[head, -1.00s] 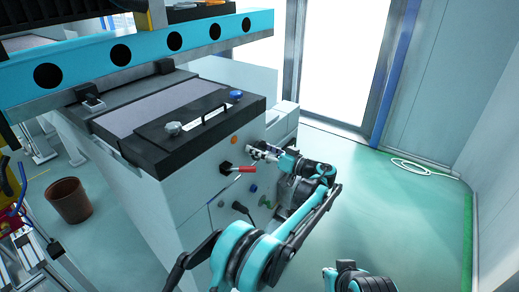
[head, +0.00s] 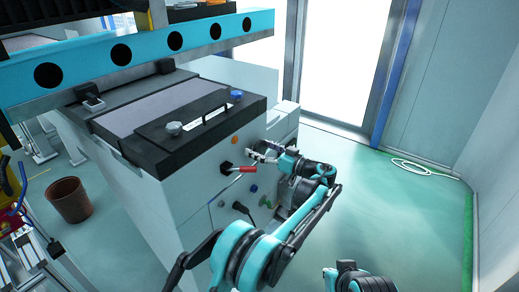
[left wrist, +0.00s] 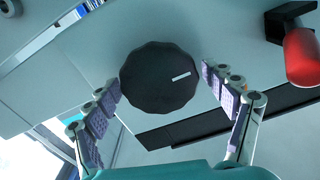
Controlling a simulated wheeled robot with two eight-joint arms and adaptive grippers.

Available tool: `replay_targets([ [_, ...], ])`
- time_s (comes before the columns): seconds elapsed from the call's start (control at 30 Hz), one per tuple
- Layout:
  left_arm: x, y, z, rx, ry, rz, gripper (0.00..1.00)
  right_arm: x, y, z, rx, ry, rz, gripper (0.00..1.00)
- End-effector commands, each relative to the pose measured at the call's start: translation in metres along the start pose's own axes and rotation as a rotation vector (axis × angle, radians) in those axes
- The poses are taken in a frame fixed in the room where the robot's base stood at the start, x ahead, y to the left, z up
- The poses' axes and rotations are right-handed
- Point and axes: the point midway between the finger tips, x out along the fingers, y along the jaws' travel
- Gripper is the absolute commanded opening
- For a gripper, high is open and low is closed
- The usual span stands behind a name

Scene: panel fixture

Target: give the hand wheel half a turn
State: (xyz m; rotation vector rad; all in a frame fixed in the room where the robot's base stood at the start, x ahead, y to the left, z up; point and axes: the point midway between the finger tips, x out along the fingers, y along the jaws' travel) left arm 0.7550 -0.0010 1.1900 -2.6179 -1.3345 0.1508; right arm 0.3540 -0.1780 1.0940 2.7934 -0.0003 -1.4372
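The hand wheel (left wrist: 160,78) is a black, scalloped knob with a white mark line, on the pale panel in the left wrist view. The mark points to the right and slightly up. In the head view the wheel is mostly hidden by my left gripper (head: 262,152), which is at the panel's right side. In the left wrist view the two fingers of my left gripper (left wrist: 159,80) are spread on either side of the wheel, with narrow gaps visible at the rim; contact is not clear. My right gripper is out of view.
A red-handled lever (head: 240,169) sticks out beside the wheel; its red grip (left wrist: 302,53) is at the right of the wrist view. Orange (head: 234,140), green and black controls share the panel. A brown bin (head: 68,200) stands left.

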Motion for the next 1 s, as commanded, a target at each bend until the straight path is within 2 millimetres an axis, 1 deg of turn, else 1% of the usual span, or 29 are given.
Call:
replay_targets([
  [0.23,-0.001,0.000,0.000,0.000,0.000,0.000,0.84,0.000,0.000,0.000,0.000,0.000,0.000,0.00],
  [0.37,-0.011,0.001,0.000,0.000,0.001,0.002,0.84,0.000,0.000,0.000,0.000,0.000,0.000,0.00],
  [0.47,-0.028,0.001,0.000,0.000,0.001,0.004,0.84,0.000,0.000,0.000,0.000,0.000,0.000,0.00],
  [0.7,-0.081,0.001,0.000,0.000,0.001,0.003,0.84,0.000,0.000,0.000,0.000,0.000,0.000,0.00],
  [0.8,-0.099,0.001,0.000,0.000,0.001,0.002,0.84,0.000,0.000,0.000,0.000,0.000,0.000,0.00],
  [0.9,-0.111,0.001,0.000,0.000,0.000,0.001,0.84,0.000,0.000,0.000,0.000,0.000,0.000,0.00],
  [1.0,-0.118,0.000,0.000,0.000,0.000,0.000,0.84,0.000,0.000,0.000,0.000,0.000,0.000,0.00],
])
